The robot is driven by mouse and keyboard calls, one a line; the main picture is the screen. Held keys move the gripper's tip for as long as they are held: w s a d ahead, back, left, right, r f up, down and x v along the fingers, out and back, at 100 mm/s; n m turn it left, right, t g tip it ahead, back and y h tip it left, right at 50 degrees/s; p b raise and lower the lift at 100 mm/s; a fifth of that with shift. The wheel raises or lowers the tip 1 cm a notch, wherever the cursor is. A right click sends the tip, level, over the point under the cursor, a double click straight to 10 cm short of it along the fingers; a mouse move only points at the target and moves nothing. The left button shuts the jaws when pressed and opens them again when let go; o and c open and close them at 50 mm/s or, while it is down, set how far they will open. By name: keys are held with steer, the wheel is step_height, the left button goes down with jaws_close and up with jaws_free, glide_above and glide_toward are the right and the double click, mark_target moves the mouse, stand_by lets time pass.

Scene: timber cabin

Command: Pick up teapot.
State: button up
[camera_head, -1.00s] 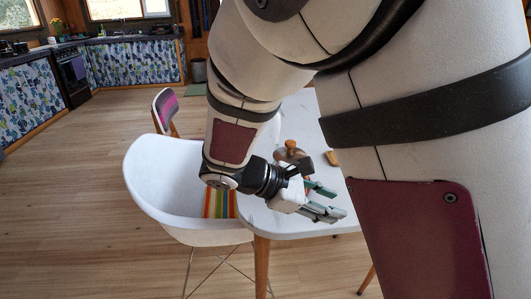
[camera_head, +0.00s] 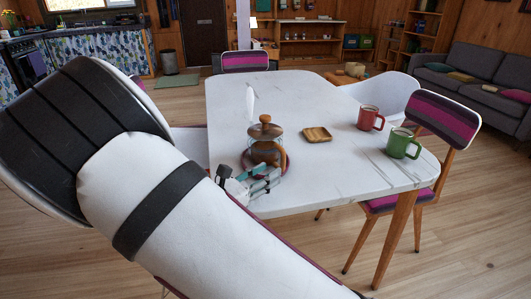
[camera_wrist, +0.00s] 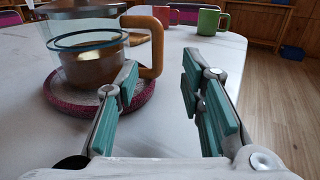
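The teapot (camera_head: 266,152) has a glass body, a brown wooden lid and dark contents. It stands upright on a round magenta trivet (camera_head: 284,160) near the table's near left edge. In the wrist view the teapot (camera_wrist: 88,55) is at upper left, its top cut off. Its wooden handle (camera_wrist: 158,45) points toward the gap between my fingers, nearer the left finger. My gripper (camera_head: 265,181) is open and empty just in front of the teapot, low over the table. Both teal-padded fingers of my gripper (camera_wrist: 160,88) show, with nothing between the pads.
The white table (camera_head: 330,175) also holds a small wooden dish (camera_head: 317,135), a red mug (camera_head: 369,118) and a green mug (camera_head: 403,143) to the right. Striped chairs (camera_head: 440,115) stand around it. The tabletop right of my gripper is clear.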

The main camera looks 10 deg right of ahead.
mark_target(283, 170)
steer(key=shift+b+x, duration=0.95)
steer(key=shift+x, duration=2.6)
steer(key=shift+w, duration=0.15)
jaws_close()
